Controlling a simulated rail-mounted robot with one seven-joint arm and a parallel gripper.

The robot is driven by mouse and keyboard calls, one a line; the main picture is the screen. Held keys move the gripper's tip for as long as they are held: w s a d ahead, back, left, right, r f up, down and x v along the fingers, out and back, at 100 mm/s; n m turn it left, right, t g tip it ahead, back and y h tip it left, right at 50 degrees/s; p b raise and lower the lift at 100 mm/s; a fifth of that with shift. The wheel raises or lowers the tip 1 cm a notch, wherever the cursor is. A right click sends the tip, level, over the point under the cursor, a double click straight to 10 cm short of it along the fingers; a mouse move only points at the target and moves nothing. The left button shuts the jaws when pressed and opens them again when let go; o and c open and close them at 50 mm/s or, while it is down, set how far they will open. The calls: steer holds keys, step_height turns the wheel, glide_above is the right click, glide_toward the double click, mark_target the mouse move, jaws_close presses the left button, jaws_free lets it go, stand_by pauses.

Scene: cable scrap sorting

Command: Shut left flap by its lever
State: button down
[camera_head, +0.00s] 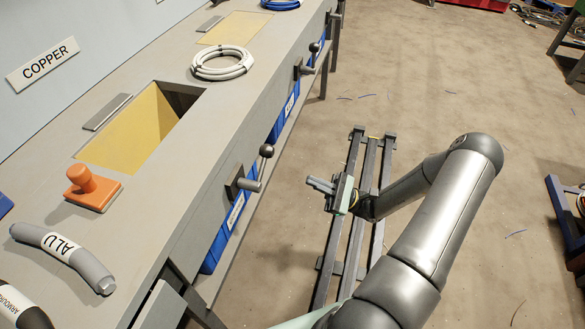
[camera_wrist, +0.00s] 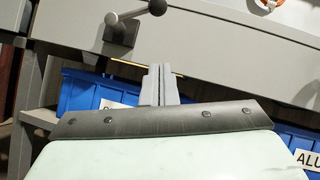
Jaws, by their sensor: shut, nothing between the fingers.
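The left opening in the bench top is uncovered, with its yellow flap (camera_head: 128,138) sloping into a dark hole. Its lever (camera_head: 266,152) stands on the bench front, a rod with a dark ball knob and a thicker grey stub on a dark plate. In the wrist view the lever (camera_wrist: 135,14) is at upper left, its knob pointing to the right. My gripper (camera_head: 318,184) is shut and empty, to the right of the lever and apart from it, pointing at the bench front. In the wrist view its fingers (camera_wrist: 160,84) are together, below and right of the lever.
An orange hand stamp (camera_head: 93,188), a grey ALU cable piece (camera_head: 62,256) and a coiled white cable (camera_head: 222,63) lie on the bench. Another lever (camera_head: 305,69) is farther along. Blue bins (camera_head: 216,250) sit under the bench edge. Dark floor rails (camera_head: 340,240) lie below my arm.

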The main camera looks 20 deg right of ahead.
steer(key=s+r+b+x, duration=0.1)
steer(key=r+x, duration=0.1)
steer(key=x, duration=1)
steer(key=shift+s+r, duration=0.15)
steer(key=shift+s, duration=0.1)
steer(key=shift+d+r+g, duration=0.1)
steer(key=shift+r+g, duration=0.05)
steer(key=shift+g, duration=0.25)
